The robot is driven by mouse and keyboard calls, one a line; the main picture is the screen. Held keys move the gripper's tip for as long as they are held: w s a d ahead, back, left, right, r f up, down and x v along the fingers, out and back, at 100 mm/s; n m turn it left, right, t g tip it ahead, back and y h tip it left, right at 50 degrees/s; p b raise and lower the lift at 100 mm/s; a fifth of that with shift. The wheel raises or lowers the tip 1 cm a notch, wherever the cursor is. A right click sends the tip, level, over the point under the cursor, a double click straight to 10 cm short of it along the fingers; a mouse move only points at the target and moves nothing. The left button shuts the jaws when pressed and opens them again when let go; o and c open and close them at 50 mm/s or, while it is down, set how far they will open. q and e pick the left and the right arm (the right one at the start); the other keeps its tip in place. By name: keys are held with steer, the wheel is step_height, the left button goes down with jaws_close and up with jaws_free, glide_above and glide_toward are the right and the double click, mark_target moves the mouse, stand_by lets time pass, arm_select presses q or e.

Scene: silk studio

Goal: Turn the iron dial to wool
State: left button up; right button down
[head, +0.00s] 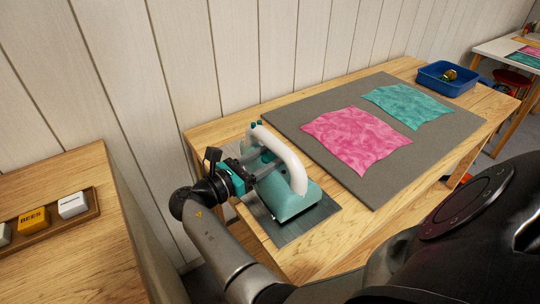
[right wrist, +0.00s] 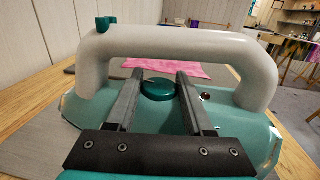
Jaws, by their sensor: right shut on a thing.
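The teal iron (head: 297,197) with a thick white handle (head: 286,158) stands on a metal plate (head: 313,224) at the near end of the workbench. In the right wrist view its round dark teal dial (right wrist: 158,90) sits on the body below the handle (right wrist: 180,44). My right gripper (right wrist: 160,80) reaches under the handle with one finger on each side of the dial, shut on it. In the head view my right gripper (head: 258,172) is at the iron's left side, and the dial is hidden. The dial's setting marks are unreadable. My left gripper is not in view.
A grey mat (head: 290,122) beyond the iron holds a pink cloth (head: 352,139) and a teal cloth (head: 408,104). A blue tray (head: 447,84) stands at the far end. A wooden counter (head: 70,250) with labelled blocks, one yellow (head: 33,220), is at left. A wall runs behind.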

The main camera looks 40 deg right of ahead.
steer(key=shift+m+g+b, duration=0.5)
steer(key=shift+m+g, duration=0.1)
steer(key=shift+g, duration=0.3)
steer(key=shift+d+f+m+g+b, duration=0.1)
steer(key=shift+m+g+b, duration=0.45)
steer(key=shift+g, duration=0.45)
steer(key=shift+m+g+y, duration=0.25)
steer(key=shift+g+y, duration=0.05)
steer(key=shift+g, duration=0.3)
steer(key=c, duration=0.7)
jaws_free()
steer(key=o, duration=0.4)
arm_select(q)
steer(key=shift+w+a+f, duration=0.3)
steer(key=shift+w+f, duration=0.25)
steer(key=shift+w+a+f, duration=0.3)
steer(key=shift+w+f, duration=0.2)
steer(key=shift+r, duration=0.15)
